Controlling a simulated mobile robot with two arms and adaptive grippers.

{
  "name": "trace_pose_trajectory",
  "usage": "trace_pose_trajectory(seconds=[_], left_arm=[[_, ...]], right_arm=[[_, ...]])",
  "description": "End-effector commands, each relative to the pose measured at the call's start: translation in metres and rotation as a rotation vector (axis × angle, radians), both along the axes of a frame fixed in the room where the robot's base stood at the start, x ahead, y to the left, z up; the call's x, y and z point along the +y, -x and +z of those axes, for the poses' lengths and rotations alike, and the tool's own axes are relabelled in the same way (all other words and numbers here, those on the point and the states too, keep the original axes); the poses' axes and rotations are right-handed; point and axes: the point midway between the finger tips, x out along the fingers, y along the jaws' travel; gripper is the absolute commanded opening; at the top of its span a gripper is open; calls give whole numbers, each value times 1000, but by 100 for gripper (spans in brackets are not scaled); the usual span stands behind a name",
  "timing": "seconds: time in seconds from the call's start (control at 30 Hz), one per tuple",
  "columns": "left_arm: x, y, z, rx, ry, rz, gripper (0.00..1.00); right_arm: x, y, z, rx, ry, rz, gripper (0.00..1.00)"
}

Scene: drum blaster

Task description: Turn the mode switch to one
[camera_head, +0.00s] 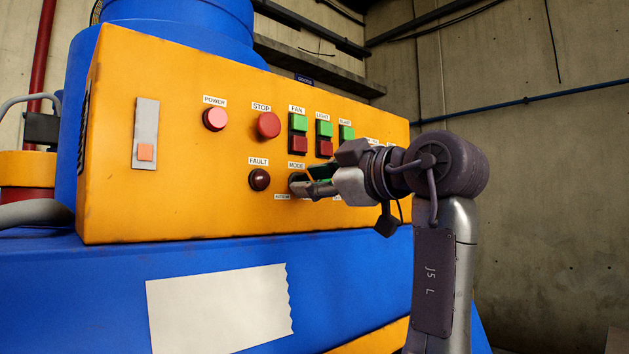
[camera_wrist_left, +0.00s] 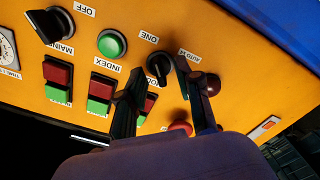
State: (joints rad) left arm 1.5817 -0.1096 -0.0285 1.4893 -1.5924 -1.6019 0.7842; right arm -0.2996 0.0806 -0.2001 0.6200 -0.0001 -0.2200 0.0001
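The mode switch (camera_wrist_left: 157,68) is a black rotary knob on the orange control panel (camera_head: 205,220), under the MODE label in the head view. In the left wrist view the panel appears upside down, with a ONE label and a partly covered AUTO label near the knob. My left gripper (camera_head: 310,187) is at the switch; its fingers hide much of it in the head view. In the left wrist view its two fingers are apart, one on each side of the knob. I cannot tell whether either finger touches it. My right gripper is not in view.
The dark red fault lamp (camera_head: 259,180) sits close left of the mode switch. Above are the red stop button (camera_head: 268,125), the pink power lamp (camera_head: 215,119) and paired green and red buttons (camera_head: 298,122). The wrist view also shows the green index button (camera_wrist_left: 112,43) and main switch (camera_wrist_left: 50,25).

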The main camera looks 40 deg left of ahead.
Motion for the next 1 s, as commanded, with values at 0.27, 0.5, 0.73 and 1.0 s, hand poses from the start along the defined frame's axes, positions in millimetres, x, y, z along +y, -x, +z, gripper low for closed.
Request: trace_pose_trajectory(seconds=[0.27,0.5,0.73,1.0], left_arm=[[-12,0,0,1,-1,-2,34],[-61,4,0,1,-3,-4,34],[-103,8,0,1,-2,-2,34],[-120,10,0,0,-1,1,34]], right_arm=[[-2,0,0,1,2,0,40],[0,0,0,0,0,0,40],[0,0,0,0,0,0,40],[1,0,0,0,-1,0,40]])
